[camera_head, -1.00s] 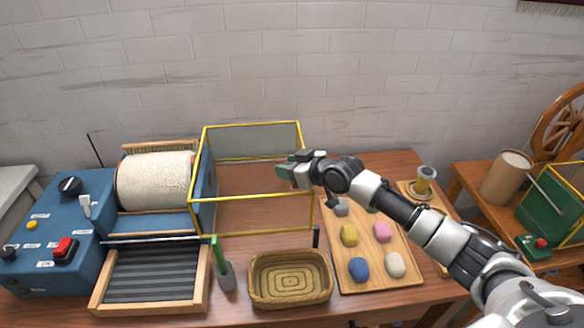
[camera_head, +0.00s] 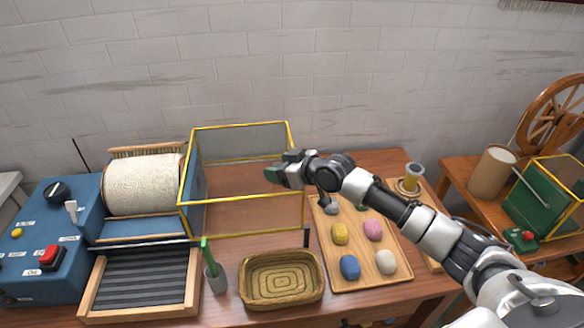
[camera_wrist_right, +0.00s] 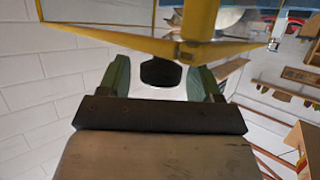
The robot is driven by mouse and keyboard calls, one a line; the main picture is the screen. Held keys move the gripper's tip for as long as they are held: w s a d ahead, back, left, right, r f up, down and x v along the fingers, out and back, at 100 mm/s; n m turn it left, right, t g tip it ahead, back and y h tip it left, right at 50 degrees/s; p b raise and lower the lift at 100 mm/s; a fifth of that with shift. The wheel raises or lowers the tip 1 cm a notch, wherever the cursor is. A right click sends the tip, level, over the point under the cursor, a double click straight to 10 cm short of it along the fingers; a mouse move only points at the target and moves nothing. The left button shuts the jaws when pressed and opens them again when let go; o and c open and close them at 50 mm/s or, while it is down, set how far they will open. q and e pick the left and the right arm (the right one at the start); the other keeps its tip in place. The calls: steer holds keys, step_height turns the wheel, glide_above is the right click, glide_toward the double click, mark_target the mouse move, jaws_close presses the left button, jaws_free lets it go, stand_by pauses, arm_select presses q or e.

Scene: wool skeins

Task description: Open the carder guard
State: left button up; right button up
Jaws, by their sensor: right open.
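The carder guard is a clear box with a yellow frame (camera_head: 240,232). In the head view it stands just right of the carder's cream drum (camera_head: 146,184), which shows uncovered. My right gripper (camera_head: 272,174) reaches in from the right and overlaps the guard's right end. In the right wrist view its two green fingers (camera_wrist_right: 163,80) are apart. A black knob (camera_wrist_right: 160,72) on the yellow frame shows between them; whether they touch it I cannot tell. My left gripper is not in view.
The blue control box (camera_head: 45,240) stands at the left. A grey-lined wooden tray (camera_head: 142,280), a green-handled brush in a cup (camera_head: 215,280) and a wicker basket (camera_head: 281,280) line the front. A wooden board (camera_head: 345,280) with coloured wool lies under my right arm.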

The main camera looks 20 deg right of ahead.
steer(key=b+v, duration=0.2)
steer(key=v, duration=0.8)
steer(key=shift+s, duration=0.15)
